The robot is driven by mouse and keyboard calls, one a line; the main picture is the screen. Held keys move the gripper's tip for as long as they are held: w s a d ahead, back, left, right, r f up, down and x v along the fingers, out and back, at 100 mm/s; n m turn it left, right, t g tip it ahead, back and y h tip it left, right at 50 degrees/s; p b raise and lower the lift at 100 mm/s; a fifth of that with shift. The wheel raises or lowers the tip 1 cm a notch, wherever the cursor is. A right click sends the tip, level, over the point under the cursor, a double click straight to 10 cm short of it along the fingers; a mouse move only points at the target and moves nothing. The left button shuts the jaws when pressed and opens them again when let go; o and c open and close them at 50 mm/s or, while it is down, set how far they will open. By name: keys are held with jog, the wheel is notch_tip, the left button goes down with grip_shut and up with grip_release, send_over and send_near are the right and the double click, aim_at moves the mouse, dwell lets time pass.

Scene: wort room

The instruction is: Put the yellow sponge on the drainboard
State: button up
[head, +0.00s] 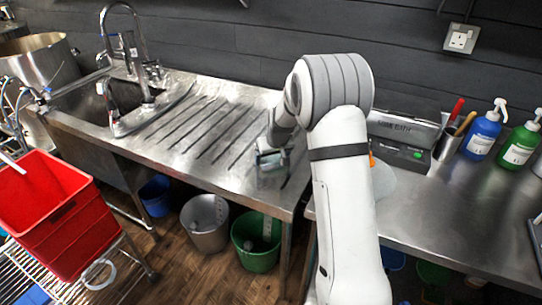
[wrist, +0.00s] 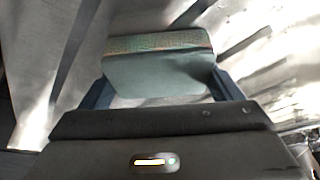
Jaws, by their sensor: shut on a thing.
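My gripper (head: 272,160) is low over the right end of the ribbed steel drainboard (head: 192,150). In the wrist view my gripper (wrist: 160,88) is shut on a block, which I take to be the sponge (wrist: 158,68). The block looks grey-green with a speckled tan-green strip along its far edge, and little yellow shows. One dark finger is on each side of it. Bright ribbed steel lies beyond it. I cannot tell whether the block touches the steel. In the head view the block is small and partly hidden by my gripper.
A sink (head: 125,97) with a tall tap (head: 142,55) is at the left. A grey box (head: 403,138), a cup of tools (head: 447,148), a blue bottle (head: 483,134) and a green bottle (head: 518,146) stand on the right counter. A red crate (head: 45,215) stands front left.

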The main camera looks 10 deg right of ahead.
jog(key=shift+f, duration=0.1)
jog(key=o, duration=1)
jog(key=shift+c, duration=0.2)
jog(key=shift+s+r, duration=0.1)
jog(key=shift+r, duration=0.4)
jog(key=a+v, duration=0.1)
jog(key=v, duration=1)
jog(key=s+r+m+g, duration=0.1)
jog(key=s+r, duration=0.1)
jog(key=s, duration=1.5)
jog(key=s+r+g, duration=0.1)
jog(key=s+r, duration=0.1)
jog(key=s, duration=1.5)
jog(key=shift+d+m+h+b, duration=0.3)
jog(key=shift+d+m+h, duration=0.05)
jog(key=shift+m+h, duration=0.05)
jog(key=shift+r, duration=0.15)
